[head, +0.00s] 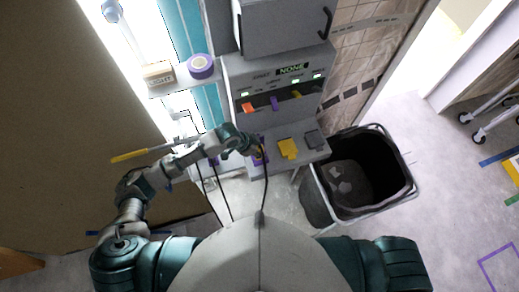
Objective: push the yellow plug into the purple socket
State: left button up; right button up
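My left arm reaches to the grey panel, and its gripper (257,147) is at the left of the panel's lower ledge. A purple piece, likely the purple socket (259,159), shows partly behind and just below the gripper. A dark cable hangs down from the gripper area. I cannot tell a yellow plug in the gripper; the fingers are too small and partly hidden. A yellow block (288,149) sits on the ledge to the right of the gripper, apart from it. My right gripper is out of view.
Orange (249,107), purple (275,103) and yellow (296,95) tabs stick out of the panel above the ledge. A black bin (402,194) stands right of the panel. A shelf at left holds purple tape (201,66) and a box (158,73). Floor at right is mostly clear.

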pick_arm(q)
jog(key=shift+f, duration=0.45)
jog(key=o, duration=1.2)
jog(key=shift+c, duration=0.2)
jog(key=shift+r, duration=0.1)
jog(key=shift+r, duration=0.15)
jog(key=v, duration=1.1)
jog(key=shift+s+r, duration=0.15)
jog(key=shift+s, duration=0.1)
